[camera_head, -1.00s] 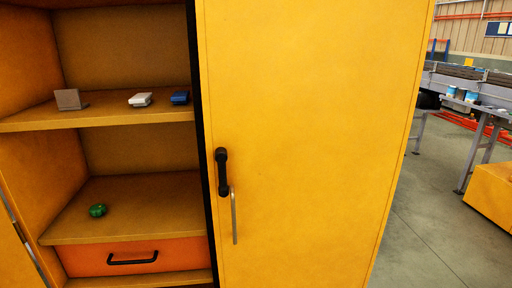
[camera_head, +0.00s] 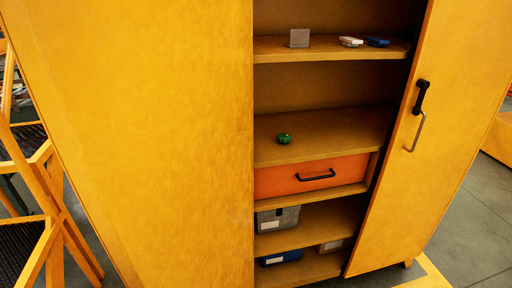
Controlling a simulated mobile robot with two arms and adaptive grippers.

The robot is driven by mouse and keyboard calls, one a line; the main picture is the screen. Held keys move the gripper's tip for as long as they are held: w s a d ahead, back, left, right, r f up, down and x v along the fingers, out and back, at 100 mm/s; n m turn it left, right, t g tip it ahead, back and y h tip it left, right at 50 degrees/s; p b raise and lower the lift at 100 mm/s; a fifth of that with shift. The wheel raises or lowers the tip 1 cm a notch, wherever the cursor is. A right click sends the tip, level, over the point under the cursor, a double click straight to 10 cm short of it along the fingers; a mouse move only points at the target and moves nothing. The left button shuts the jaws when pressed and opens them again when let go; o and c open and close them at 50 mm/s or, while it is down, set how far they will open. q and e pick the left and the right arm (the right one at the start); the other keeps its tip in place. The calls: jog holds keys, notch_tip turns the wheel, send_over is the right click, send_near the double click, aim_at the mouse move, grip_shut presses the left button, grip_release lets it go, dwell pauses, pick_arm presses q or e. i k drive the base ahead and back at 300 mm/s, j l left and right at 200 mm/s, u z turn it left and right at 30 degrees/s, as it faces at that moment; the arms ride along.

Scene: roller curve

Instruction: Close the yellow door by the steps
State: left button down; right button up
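A tall yellow door panel (camera_head: 150,130) fills the left half of the head view, beside the yellow steps (camera_head: 40,190). It stands open, its straight right edge hiding the left part of the cabinet. No handle shows on its visible face. Right of that edge the cabinet's shelves (camera_head: 315,135) are exposed. Neither of my grippers is in view.
The steps have dark mesh treads and stand close to the panel's left. The shelves hold a green object (camera_head: 284,138), small boxes (camera_head: 351,41) and an orange drawer (camera_head: 310,175). Grey floor (camera_head: 470,235) is clear at the lower right.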

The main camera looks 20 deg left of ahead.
aim_at(144, 107)
jog(key=k+j, duration=0.15)
jog(key=j, duration=0.25)
jog(key=k+j+z, duration=0.1)
jog(key=j, duration=0.3)
jog(key=k+j, duration=0.2)
jog(key=j, duration=0.25)
jog(key=i+j+z, duration=0.4)
jog(key=k+j, duration=0.1)
